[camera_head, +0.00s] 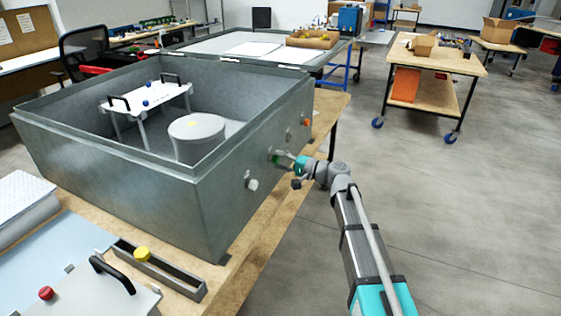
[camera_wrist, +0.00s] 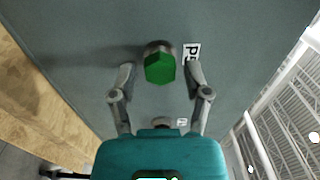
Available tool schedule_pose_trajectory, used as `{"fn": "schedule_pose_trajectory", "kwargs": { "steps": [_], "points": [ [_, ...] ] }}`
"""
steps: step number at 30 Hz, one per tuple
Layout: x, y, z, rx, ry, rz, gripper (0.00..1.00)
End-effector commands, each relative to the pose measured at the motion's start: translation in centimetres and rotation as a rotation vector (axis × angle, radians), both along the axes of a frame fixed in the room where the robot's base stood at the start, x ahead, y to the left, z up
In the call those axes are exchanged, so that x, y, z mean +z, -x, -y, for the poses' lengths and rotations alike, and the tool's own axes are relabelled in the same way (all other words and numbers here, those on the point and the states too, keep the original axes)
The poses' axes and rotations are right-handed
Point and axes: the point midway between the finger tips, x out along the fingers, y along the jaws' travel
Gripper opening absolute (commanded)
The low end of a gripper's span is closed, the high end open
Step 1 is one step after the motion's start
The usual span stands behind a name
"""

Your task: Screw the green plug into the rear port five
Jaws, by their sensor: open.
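The green plug (camera_wrist: 159,68) sits at a round grey port collar on the grey box wall, beside a label that reads P5 (camera_wrist: 190,54). I cannot tell how deep it sits. My gripper (camera_wrist: 159,76) is open, with one finger on each side of the plug and a gap at both sides. In the head view my gripper (camera_head: 284,161) is close to the outer right wall of the metal box (camera_head: 215,205), and the plug is a small dark green patch (camera_head: 275,159), partly hidden by the gripper.
An orange plug (camera_head: 306,122) and a grey fitting (camera_head: 251,182) are on the same wall. Another port (camera_wrist: 160,122) with a small label lies below the plug in the wrist view. A wooden table (camera_head: 262,238) carries the box.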

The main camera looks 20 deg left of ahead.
Motion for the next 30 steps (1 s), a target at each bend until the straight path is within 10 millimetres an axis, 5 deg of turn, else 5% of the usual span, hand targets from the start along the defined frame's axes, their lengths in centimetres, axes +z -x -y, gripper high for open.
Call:
{"fn": "schedule_pose_trajectory", "kwargs": {
  "steps": [30],
  "points": [
    [-0.05, -0.05, 0.0, 0.001, 0.06, 0.773, 0.62]
  ]
}}
